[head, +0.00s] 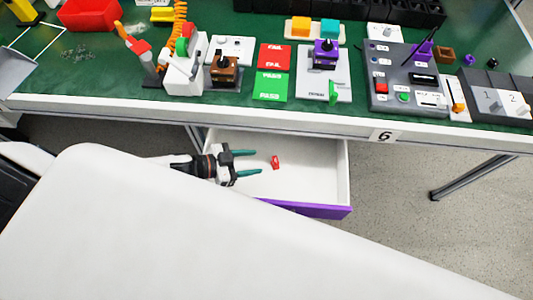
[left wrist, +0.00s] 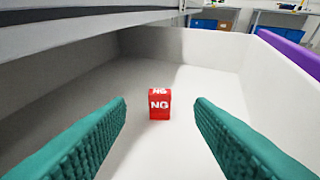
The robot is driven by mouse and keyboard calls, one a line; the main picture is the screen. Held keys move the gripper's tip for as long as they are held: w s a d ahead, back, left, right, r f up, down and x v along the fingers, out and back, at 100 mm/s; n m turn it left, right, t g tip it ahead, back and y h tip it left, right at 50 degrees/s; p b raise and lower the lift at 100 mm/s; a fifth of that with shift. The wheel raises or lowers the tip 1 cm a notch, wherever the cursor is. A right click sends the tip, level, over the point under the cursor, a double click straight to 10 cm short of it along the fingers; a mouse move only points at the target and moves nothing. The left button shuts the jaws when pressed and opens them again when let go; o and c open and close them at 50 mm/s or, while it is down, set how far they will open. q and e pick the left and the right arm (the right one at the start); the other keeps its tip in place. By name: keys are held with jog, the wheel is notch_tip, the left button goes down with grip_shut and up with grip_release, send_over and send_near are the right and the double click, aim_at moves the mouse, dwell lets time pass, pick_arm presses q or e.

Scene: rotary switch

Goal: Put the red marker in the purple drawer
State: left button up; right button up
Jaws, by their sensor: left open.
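The red marker (head: 275,162) lies inside the open purple drawer (head: 312,210), on its white floor. In the left wrist view the red marker (left wrist: 159,104) is a small red block with "NG" in white on it, standing between and beyond my two green fingers. The drawer's white inside wall (left wrist: 220,49) and purple front (left wrist: 290,52) also show there. My left gripper (head: 248,163) is open and empty inside or just over the drawer, to the left of the marker and apart from it. My right gripper is not in view.
The green-topped workbench (head: 150,92) with its white front edge overhangs the drawer's back. A rotary switch with a purple knob (head: 325,54), red and green plates (head: 273,72) and a grey control panel (head: 402,80) stand on it. Bare grey floor lies right of the drawer.

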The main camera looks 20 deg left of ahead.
pick_arm(q)
jog(key=shift+v, duration=1.85)
jog(key=shift+r, duration=0.1)
